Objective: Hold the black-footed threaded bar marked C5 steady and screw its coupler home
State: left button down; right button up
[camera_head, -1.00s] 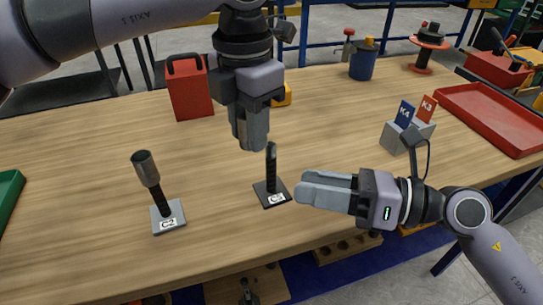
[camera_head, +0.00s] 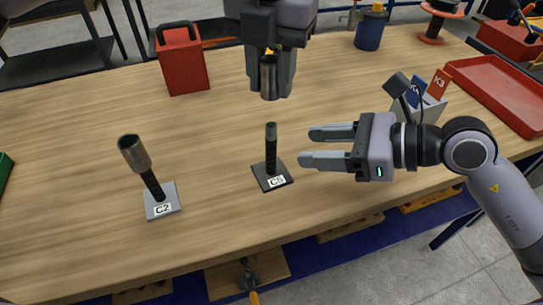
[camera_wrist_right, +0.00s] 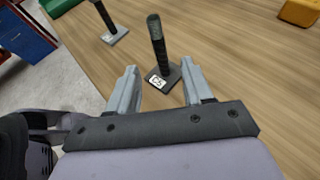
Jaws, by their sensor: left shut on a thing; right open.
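The black-footed threaded bar marked C5 (camera_head: 271,157) stands upright on the table, its top bare; it also shows in the right wrist view (camera_wrist_right: 157,45). My left gripper (camera_head: 269,88) is shut on a grey cylindrical coupler (camera_head: 268,76), held above the bar and apart from it. My right gripper (camera_head: 330,147) is open, its fingers pointing at the bar from the right. In the right wrist view the bar stands beyond and between the open fingertips (camera_wrist_right: 158,82), with nothing held.
A grey-footed bar marked C2 (camera_head: 153,185) with a coupler (camera_head: 134,153) on its top stands to the left. A red case (camera_head: 184,66) stands at the back. A grey block with K4 and K3 cards (camera_head: 432,107) and a red tray (camera_head: 497,93) are at the right.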

send_over(264, 169)
notch_tip(264, 169, down, 4)
jog(key=shift+a, duration=0.1)
grip_shut()
